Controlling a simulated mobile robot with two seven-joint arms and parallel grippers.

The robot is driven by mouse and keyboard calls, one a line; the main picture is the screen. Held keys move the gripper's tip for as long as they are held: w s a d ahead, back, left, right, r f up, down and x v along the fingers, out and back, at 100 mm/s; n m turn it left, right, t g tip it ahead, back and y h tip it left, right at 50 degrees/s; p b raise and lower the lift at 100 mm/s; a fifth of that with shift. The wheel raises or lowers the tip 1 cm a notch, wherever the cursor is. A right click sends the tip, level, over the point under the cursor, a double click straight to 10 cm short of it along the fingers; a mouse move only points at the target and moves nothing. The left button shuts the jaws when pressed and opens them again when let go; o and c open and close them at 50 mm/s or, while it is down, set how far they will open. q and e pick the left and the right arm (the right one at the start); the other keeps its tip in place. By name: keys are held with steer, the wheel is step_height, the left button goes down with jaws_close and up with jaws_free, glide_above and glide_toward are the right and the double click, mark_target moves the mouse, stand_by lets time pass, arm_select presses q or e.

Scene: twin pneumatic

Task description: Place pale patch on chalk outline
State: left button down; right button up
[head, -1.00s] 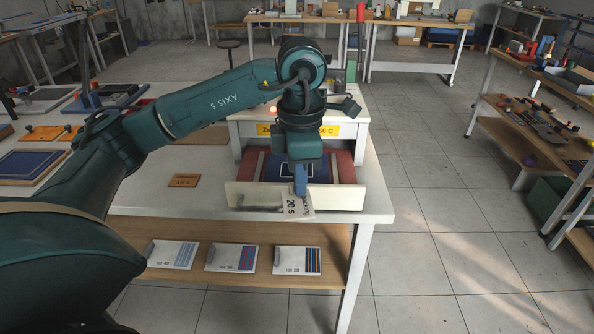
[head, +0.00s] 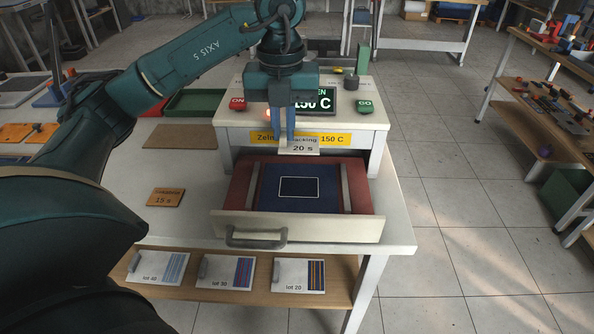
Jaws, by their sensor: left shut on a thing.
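My left gripper (head: 283,137) has blue fingers pointing down and is shut on a pale patch (head: 303,150) printed "20 s". The patch hangs just in front of the press face, above and behind the open drawer. The chalk outline (head: 299,196) is a thin white rectangle on dark blue cloth (head: 271,199) inside the drawer. The outline is uncovered and lies lower than the patch. My right gripper is not in view.
The drawer front (head: 355,228) has a grey handle. The press has a red ON button (head: 237,104), a green GO button (head: 365,106) and a 150 C display. A "15 s" tag (head: 166,197) lies left. Lot cards (head: 299,275) lie on the shelf below.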

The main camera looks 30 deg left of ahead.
arm_select(q)
glide_above(286, 185)
step_height(286, 185, down, 6)
steer(key=shift+r, duration=0.25)
step_height(286, 185, down, 4)
steer(key=shift+a+f, duration=0.1)
steer(key=shift+f, duration=0.05)
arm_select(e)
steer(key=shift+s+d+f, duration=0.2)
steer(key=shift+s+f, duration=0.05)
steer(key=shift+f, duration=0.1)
arm_select(q)
steer(key=shift+f+b, duration=0.2)
steer(key=shift+b, duration=0.2)
steer(key=c, duration=1.5)
jaws_free()
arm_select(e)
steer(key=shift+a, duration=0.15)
